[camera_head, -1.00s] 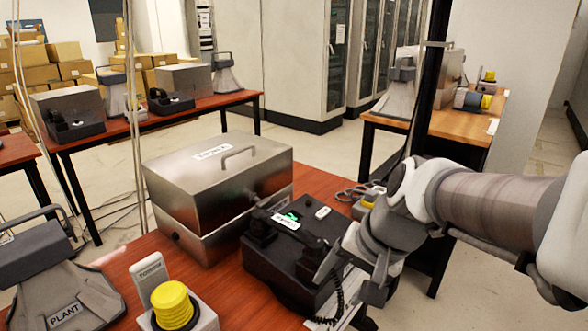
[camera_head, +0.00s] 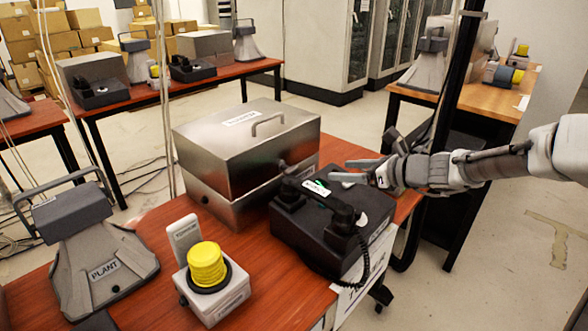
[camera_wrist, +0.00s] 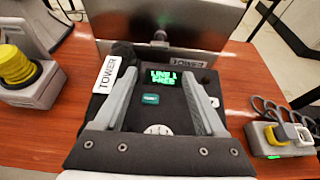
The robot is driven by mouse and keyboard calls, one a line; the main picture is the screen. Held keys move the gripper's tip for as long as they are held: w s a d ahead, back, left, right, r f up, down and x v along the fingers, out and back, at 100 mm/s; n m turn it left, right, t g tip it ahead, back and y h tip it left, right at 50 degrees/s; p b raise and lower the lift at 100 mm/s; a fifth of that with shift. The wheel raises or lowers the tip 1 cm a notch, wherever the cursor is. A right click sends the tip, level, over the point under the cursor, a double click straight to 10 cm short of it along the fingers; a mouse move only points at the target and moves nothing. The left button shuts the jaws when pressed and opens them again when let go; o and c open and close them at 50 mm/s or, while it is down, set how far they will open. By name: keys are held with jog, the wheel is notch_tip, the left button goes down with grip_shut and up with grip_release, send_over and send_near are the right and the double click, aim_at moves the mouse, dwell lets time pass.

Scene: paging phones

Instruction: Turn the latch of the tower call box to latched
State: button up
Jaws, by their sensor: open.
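The tower call box (camera_head: 230,160) is a closed brushed-metal box with a handle on its lid, on the red-brown table. A small dark round fitting (camera_head: 205,198) sits on its front face; I cannot tell whether it is the latch or how it is turned. My gripper (camera_head: 340,170) is open and empty, above the black desk phone (camera_head: 300,232) to the right of the box, fingers pointing left in the head view. In the wrist view the gripper (camera_wrist: 160,78) frames the phone's lit display.
A small grey unit with cables (camera_wrist: 278,138) is at right in the wrist view. A dark post (camera_head: 455,90) stands behind my arm.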

aim_at(293, 169)
jog(key=b+x, duration=0.3)
jog(key=x, duration=1.4)
jog(key=shift+w+a, duration=0.1)
jog(key=shift+w, duration=0.1)
jog(key=c, duration=1.1)
